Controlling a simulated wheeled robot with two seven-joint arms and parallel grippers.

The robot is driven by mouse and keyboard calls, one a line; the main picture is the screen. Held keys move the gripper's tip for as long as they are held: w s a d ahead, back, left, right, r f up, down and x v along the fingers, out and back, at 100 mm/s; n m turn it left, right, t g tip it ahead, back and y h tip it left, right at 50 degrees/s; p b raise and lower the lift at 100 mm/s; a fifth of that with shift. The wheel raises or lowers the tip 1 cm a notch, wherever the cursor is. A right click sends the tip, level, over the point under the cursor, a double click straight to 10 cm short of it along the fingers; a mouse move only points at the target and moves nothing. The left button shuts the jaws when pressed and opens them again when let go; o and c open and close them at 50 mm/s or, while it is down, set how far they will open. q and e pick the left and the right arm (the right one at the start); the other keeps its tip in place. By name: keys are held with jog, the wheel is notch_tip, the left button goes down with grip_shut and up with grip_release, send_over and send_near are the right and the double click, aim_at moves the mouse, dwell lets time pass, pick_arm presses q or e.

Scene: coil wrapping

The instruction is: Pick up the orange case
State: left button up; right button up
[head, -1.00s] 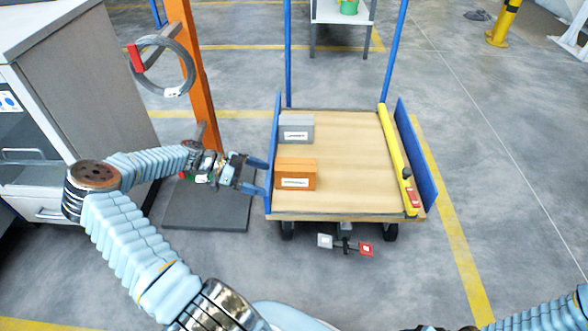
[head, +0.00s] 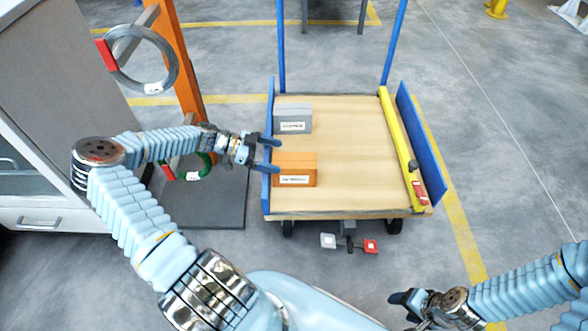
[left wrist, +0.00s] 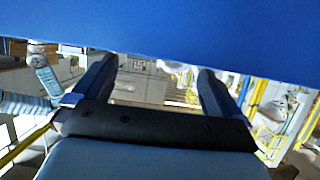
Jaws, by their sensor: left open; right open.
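The orange case (head: 295,170) is a small box with a white label. It sits upright on the wooden deck of the cart (head: 350,150), near its left edge. My left gripper (head: 273,156) is open and empty at the cart's left blue side panel (head: 268,190), just left of the case and apart from it. In the left wrist view the two fingers (left wrist: 155,75) are spread, and a blue surface fills the top; the case is not seen there. My right gripper (head: 398,305) is at the lower right, in front of the cart, and holds nothing visible.
A grey case (head: 293,118) stands behind the orange one. A yellow level-like bar (head: 397,140) lies along the deck's right side. An orange post (head: 175,70) carries a wire coil (head: 144,58) at left, beside a cabinet (head: 50,110). The middle of the deck is clear.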

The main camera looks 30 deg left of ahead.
aim_at(292, 160)
pick_arm(q)
jog(key=x, duration=0.5)
jog(key=shift+w+d+f, duration=0.15)
jog(key=shift+d, duration=0.2)
grip_shut()
